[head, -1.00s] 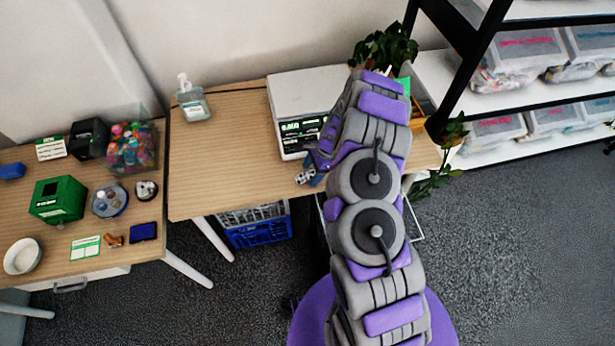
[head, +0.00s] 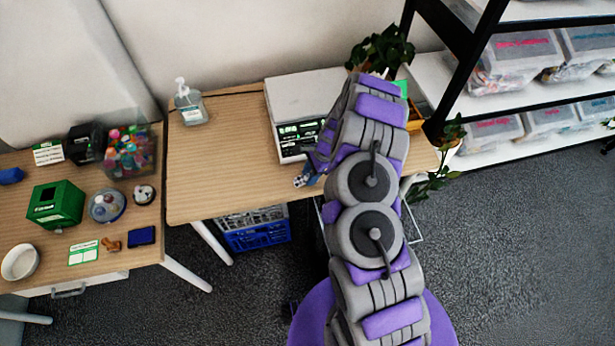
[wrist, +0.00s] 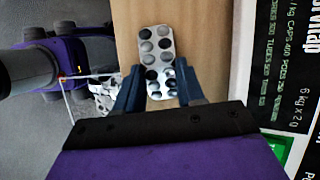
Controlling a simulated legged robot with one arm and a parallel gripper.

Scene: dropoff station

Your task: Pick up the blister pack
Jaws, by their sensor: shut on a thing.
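The blister pack (wrist: 157,50) is a small silver-grey card with two rows of round pockets. In the wrist view its lower end lies between the two dark blue fingers of my gripper (wrist: 158,84), which is shut on it. In the head view the blister pack (head: 300,181) shows as a small pale piece near the front edge of the wooden table (head: 215,180), and my arm hides most of my gripper. I cannot tell whether the pack still touches the table.
A white scale with a dark labelled front (head: 305,95) stands close behind. A pump bottle (head: 190,105) is at the back left. The left table holds a green box (head: 56,205) and several small things. A blue crate (head: 255,230) is below.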

